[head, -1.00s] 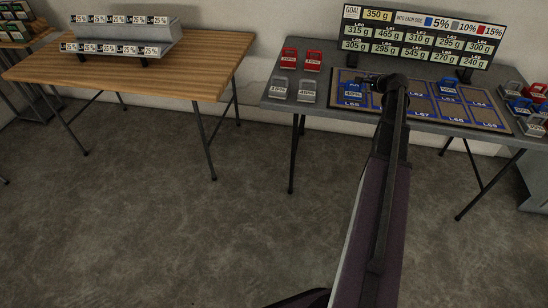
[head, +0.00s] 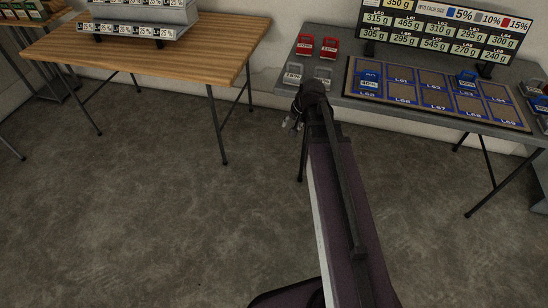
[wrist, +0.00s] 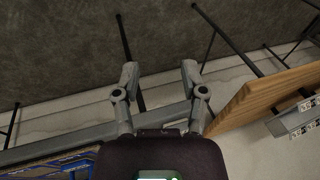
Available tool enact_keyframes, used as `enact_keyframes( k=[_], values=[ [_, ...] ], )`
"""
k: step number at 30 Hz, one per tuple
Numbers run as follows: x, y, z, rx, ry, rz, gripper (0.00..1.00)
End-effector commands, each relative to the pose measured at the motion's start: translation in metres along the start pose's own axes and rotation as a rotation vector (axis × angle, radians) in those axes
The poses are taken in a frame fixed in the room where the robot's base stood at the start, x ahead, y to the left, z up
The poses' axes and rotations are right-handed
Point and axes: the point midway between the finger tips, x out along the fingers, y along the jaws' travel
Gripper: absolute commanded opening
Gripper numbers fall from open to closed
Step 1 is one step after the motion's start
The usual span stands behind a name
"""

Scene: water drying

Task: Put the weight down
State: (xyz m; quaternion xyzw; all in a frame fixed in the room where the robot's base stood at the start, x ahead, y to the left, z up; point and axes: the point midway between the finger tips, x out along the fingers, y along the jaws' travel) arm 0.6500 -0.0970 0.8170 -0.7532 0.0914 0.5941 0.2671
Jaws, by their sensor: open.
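My gripper (wrist: 160,74) is open and empty in the wrist view, its two fingers spread apart. In the head view my gripper (head: 295,124) hangs just off the front left of the grey table. Another blue weight (head: 467,78) stands farther right on the mat.
The grey table (head: 335,38) carries a sign board (head: 445,35) at its back. More weights (head: 538,95) sit at its right end. A wooden table (head: 190,58) with a grey labelled rack (head: 130,31) stands to the left. The floor between and before the tables is clear.

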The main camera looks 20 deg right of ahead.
Motion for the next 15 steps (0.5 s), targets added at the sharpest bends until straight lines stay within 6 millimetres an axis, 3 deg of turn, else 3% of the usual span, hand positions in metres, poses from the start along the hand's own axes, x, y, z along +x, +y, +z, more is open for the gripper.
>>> enact_keyframes(
  k=[1, 6, 10, 15],
  values=[
    [0.001, -0.007, 0.024, -0.065, -0.028, 0.028, 0.55],
    [0.002, -0.021, 0.082, -0.269, -0.117, 0.127, 0.55],
    [-0.001, -0.025, 0.117, -0.395, -0.173, 0.190, 0.55],
    [-0.003, -0.027, 0.141, -0.492, -0.218, 0.239, 0.55]
  ],
)
